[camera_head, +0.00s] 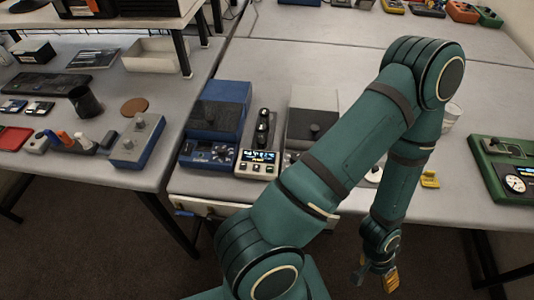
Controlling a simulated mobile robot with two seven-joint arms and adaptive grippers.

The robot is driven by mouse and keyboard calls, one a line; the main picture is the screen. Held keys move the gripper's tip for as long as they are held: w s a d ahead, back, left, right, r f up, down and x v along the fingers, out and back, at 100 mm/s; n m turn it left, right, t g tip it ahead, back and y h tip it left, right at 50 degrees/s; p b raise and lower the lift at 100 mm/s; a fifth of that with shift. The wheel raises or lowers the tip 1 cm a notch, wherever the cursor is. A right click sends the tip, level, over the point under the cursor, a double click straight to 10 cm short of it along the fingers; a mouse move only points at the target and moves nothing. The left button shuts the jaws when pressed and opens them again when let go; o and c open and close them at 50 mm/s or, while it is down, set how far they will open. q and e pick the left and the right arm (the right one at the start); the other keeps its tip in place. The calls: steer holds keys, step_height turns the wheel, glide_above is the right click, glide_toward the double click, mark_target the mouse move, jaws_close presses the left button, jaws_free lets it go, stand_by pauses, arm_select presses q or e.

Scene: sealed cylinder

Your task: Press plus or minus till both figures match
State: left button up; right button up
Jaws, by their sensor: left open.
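A narrow device with a pale front panel (256,164), a small lit display and a row of buttons stands near the table's front edge. The figures and any plus or minus marks are too small to read. My left gripper (378,281) hangs low on the right, in front of the table edge and well apart from both devices. It is open, with yellowish fingertips. My right gripper is not in view.
My left arm crosses the middle and partly hides a grey-topped device (312,118). A green device with a dial (508,172) stands at the far right, and a small yellow item (429,180) lies nearer. The left table holds a grey-blue box (138,140) and a black cup (85,102).

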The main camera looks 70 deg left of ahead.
arm_select(q)
jaws_close()
stand_by(1.2)
